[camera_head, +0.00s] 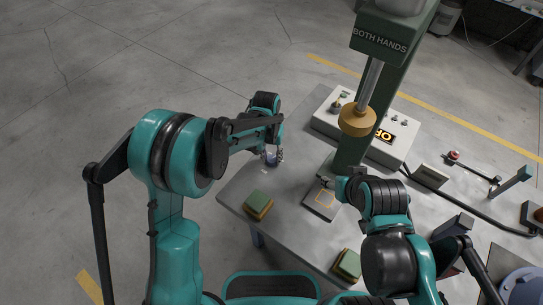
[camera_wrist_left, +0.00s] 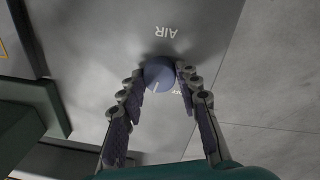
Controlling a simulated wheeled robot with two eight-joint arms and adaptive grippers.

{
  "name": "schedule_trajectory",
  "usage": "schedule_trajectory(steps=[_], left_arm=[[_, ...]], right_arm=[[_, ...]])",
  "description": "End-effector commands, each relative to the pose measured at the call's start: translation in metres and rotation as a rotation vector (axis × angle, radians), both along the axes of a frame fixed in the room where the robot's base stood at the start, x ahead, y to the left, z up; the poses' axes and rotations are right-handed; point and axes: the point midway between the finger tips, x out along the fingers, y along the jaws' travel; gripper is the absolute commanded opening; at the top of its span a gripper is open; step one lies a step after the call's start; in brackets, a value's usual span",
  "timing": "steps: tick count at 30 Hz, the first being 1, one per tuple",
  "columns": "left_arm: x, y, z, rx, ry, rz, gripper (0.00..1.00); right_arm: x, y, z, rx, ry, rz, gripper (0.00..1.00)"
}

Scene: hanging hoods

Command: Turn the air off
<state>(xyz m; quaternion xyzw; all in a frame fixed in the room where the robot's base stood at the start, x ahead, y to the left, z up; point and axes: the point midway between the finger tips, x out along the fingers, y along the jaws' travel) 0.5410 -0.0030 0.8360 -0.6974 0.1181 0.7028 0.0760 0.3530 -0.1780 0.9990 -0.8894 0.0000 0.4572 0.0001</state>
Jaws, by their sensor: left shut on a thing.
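The air knob is a round blue-grey dial (camera_wrist_left: 157,76) with a white pointer line, set in the grey table top (camera_wrist_left: 205,30). The upside-down word AIR stands above it in the left wrist view. A second label beside it is partly covered by a finger. My left gripper (camera_head: 273,157) is at the table's left edge. In the left wrist view its two fingertips (camera_wrist_left: 160,74) are shut on the knob from both sides. My right gripper (camera_head: 332,182) is over the press base by the yellow square; its fingers are too small to read.
A green press column (camera_head: 352,150) marked BOTH HANDS rises from the table. A pale control box (camera_head: 400,140) stands behind it. Two green-topped yellow buttons (camera_head: 258,203) (camera_head: 347,264) sit along the near edge. A dark clamp (camera_head: 427,176) and a red-tipped tool (camera_head: 455,156) are at the right.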

Motion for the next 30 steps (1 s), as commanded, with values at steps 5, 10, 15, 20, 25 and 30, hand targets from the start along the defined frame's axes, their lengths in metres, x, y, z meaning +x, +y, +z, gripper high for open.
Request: schedule_trajectory(steps=[5, 10, 15, 20, 25, 30], left_arm=[[-0.0012, 0.0003, -0.0007, 0.0, 0.001, 0.167, 0.04], [-0.0016, 0.0002, -0.0008, 0.0, 0.002, 0.328, 0.04], [-0.0018, -0.0002, -0.0008, 0.0, 0.0, 0.49, 0.04], [-0.0021, -0.0003, -0.0009, 0.0, 0.001, 0.638, 0.04], [-0.0023, -0.0002, -0.0009, 0.001, 0.002, 0.779, 0.04], [-0.0026, -0.0003, -0.0008, 0.001, 0.001, 0.893, 0.04]], right_arm=[[0.0, 0.0, -0.0005, 0.0, 0.0, 0.0, 0.54], [0.0, 0.0, -0.0007, 0.0, 0.0, 0.0, 0.54], [0.0, 0.0, -0.001, 0.0, 0.0, 0.0, 0.54], [0.0, 0.0, -0.0012, 0.0, 0.0, 0.0, 0.54], [0.0, 0.0, -0.0014, 0.0, 0.0, 0.0, 0.54], [0.0, 0.0, -0.0016, 0.0, 0.0, 0.0, 0.54]])
